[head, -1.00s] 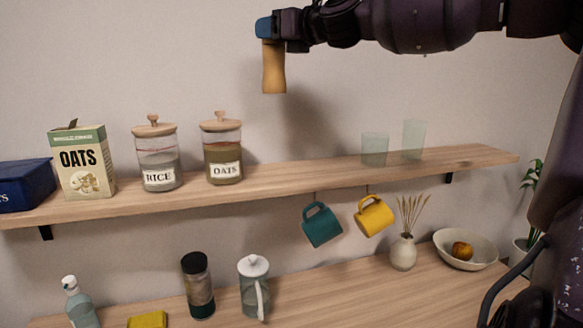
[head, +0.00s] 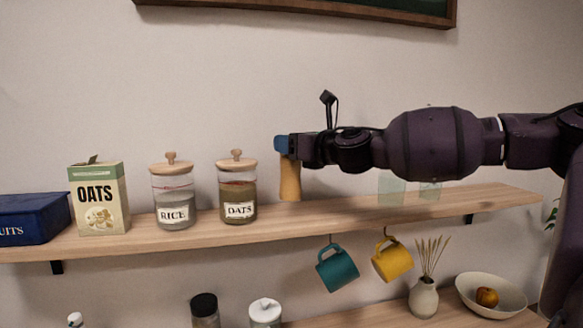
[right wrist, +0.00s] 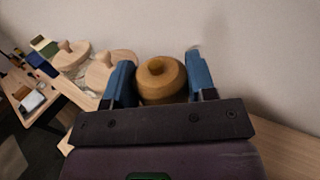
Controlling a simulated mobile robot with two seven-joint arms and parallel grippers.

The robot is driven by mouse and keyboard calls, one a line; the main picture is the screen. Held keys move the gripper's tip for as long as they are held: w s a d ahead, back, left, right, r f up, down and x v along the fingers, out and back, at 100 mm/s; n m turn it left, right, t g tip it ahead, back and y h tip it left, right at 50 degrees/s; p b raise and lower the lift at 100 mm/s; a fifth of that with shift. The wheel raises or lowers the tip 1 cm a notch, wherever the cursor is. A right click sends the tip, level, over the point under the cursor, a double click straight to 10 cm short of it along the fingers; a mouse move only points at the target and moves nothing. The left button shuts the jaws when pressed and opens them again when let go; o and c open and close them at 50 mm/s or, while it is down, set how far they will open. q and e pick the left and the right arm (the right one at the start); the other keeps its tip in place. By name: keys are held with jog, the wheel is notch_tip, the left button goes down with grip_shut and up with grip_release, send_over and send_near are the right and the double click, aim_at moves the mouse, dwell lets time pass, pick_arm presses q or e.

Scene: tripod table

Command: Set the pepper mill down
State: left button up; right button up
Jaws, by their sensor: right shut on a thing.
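The pepper mill (head: 290,181) is a tan wooden piece, upright, with its base at the height of the shelf's (head: 340,217) back part in the head view. Whether its base touches the wood I cannot tell. My right gripper (head: 284,145), with blue fingers, is shut on its upper part, coming in from the right. In the right wrist view, the mill's round knobbed top (right wrist: 160,80) sits between the two blue fingers of the gripper (right wrist: 160,84). My left gripper is not in view.
The oats jar (head: 237,188) stands just left of the mill, with the rice jar (head: 173,200) and oats box (head: 99,200) beyond. Faint glasses (head: 392,190) stand to the right, behind my arm. Teal (head: 338,268) and yellow (head: 392,260) mugs hang below. The shelf between mill and glasses is clear.

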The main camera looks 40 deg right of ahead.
aim_at(298, 166)
jog(key=shift+f, duration=0.8)
notch_tip(298, 166, down, 3)
jog(key=shift+f+b, duration=0.15)
jog(key=shift+b, duration=0.4)
jog(key=o, duration=1.3)
